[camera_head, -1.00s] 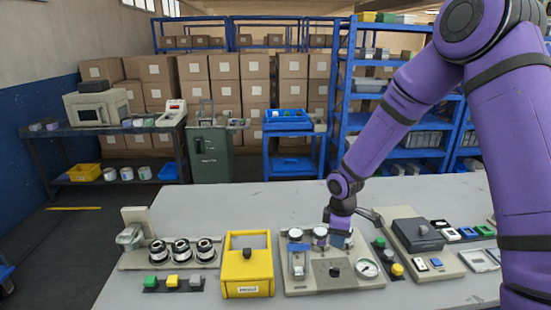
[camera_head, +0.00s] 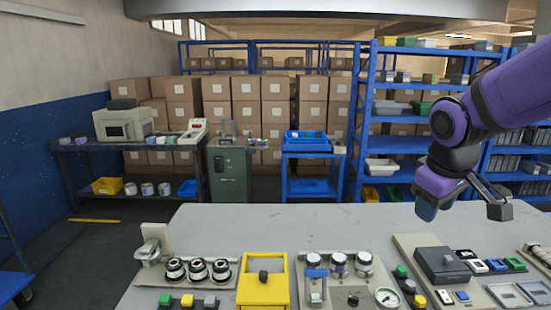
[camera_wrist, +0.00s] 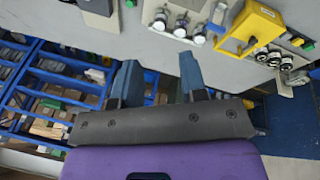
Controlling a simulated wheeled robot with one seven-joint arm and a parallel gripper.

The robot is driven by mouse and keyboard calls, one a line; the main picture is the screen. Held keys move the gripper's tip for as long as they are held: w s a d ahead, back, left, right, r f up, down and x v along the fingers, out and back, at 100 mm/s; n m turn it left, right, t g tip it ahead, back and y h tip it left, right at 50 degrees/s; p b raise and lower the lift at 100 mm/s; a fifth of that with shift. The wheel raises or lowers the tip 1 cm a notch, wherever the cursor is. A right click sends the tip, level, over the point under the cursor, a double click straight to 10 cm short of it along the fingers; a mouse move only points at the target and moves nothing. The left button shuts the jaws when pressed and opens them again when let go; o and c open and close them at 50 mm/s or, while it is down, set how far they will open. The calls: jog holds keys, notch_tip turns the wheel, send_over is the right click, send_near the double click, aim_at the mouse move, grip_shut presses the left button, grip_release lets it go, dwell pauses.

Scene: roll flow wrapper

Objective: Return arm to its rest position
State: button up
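My purple arm reaches in from the right in the head view, with my gripper (camera_head: 426,211) hanging above the back right part of the grey table (camera_head: 260,221). In the wrist view my gripper (camera_wrist: 161,82) shows two blue-tipped fingers with a clear gap between them and nothing held. The gripper is apart from the table and from the machine panels on it. The arm's upper links lie outside the head view.
The table front holds a yellow box (camera_head: 263,288), a panel with knobs and a gauge (camera_head: 387,297), and a dark-lidded unit (camera_head: 441,264). A blue shelf rack (camera_head: 400,143) stands behind. The table's back strip is clear.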

jog(key=s+r+m+t, duration=0.1)
jog(key=s+r+m, duration=0.1)
jog(key=s, duration=0.5)
jog(key=s+d+r+m+t+y, duration=0.1)
jog(key=s+r+m, duration=0.2)
jog(key=s, duration=0.5)
jog(key=shift+r, duration=0.55)
